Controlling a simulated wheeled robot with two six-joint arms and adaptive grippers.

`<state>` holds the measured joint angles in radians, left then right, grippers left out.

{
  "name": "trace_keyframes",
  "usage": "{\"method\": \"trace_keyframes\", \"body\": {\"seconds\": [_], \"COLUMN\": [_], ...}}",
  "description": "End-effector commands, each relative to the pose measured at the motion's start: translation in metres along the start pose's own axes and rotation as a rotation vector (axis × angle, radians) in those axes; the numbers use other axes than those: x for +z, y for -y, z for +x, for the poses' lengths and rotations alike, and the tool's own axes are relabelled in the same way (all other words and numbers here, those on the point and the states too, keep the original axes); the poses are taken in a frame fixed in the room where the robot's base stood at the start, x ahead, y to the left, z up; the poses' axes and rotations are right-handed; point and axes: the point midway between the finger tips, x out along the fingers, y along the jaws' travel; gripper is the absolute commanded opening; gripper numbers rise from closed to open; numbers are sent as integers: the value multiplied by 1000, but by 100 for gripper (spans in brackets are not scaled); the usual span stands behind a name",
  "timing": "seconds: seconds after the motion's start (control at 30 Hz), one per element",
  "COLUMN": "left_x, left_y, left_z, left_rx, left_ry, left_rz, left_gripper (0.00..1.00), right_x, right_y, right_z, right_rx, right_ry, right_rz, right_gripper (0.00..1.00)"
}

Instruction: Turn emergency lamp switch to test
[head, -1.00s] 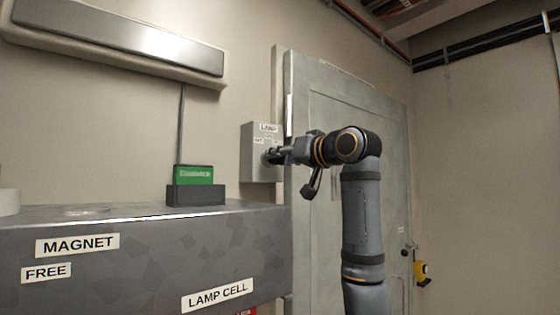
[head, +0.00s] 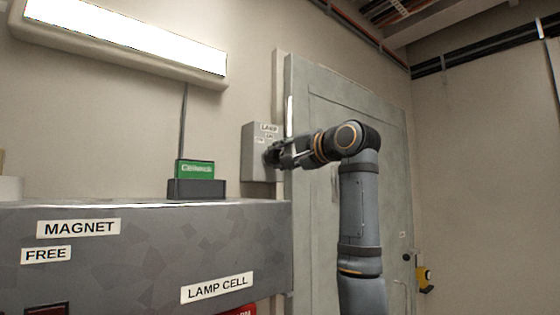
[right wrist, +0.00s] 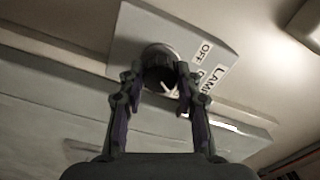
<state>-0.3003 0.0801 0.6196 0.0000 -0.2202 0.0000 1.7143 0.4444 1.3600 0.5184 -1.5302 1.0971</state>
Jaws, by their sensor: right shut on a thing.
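The grey lamp switch box (head: 254,160) is on the wall beside the door, with a "LAMP" label on its upper front. In the right wrist view the box (right wrist: 150,25) shows a round dark knob (right wrist: 158,56) and an "OFF" label. My right gripper (head: 270,156) is at the box front. In the right wrist view its two fingers (right wrist: 157,76) are closed on either side of the knob. The emergency lamp (head: 140,45) on the wall above is lit bright white. My left gripper is not in view.
A grey cabinet (head: 150,240) with "MAGNET", "FREE" and "LAMP CELL" labels stands at the lower left. A green block (head: 195,169) sits in a dark holder on top of it. A grey-green door (head: 395,170) is behind my right arm.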

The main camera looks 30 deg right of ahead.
Motion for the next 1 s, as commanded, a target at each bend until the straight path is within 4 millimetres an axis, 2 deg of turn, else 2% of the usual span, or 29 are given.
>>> {"method": "trace_keyframes", "body": {"seconds": [0.4, 0.97, 1.0], "left_x": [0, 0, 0], "left_y": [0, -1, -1], "left_z": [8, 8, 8], "left_rx": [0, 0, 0], "left_ry": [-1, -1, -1], "left_rz": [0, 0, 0], "left_gripper": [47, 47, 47], "right_x": [0, 0, 0], "right_y": [-1, 0, 0], "right_z": [0, 0, 0], "right_rx": [1, 2, 2], "right_ry": [-2, -1, -1], "right_rz": [177, 200, 200], "right_gripper": [2, 2, 39]}}
